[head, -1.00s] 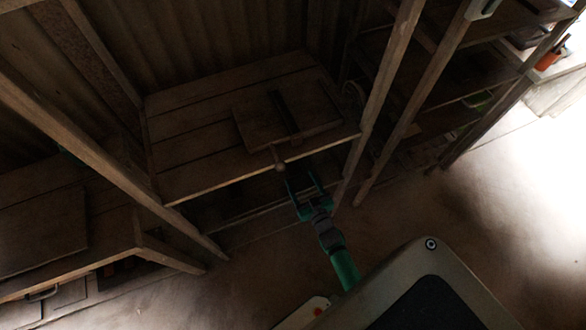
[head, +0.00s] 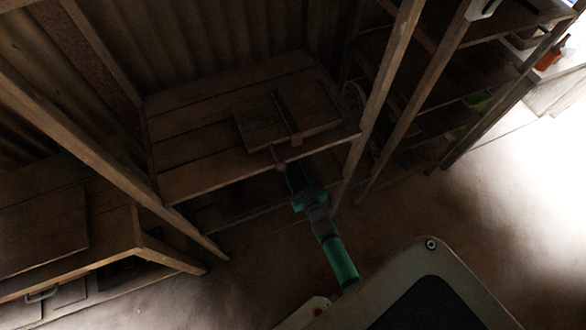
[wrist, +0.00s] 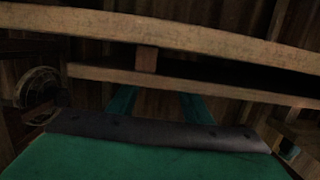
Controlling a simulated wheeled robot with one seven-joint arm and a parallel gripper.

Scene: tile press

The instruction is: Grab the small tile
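I cannot make out a small tile for certain in either view. A dark wooden press (head: 262,127) lies flat on the middle shelf, with a bar across it and a round knob (head: 280,167) at the shelf's front edge. My gripper (head: 297,178) is just in front of that edge, close to the knob. In the wrist view its two green fingers (wrist: 158,104) stand apart with nothing visible between them.
In the wrist view, a thick wooden beam (wrist: 200,38) and a thinner rail (wrist: 220,87) cross ahead of my gripper. Posts (head: 385,85) flank the shelf (head: 190,165). A lower wooden bench (head: 110,235) stands at left. The floor (head: 430,215) at right is clear.

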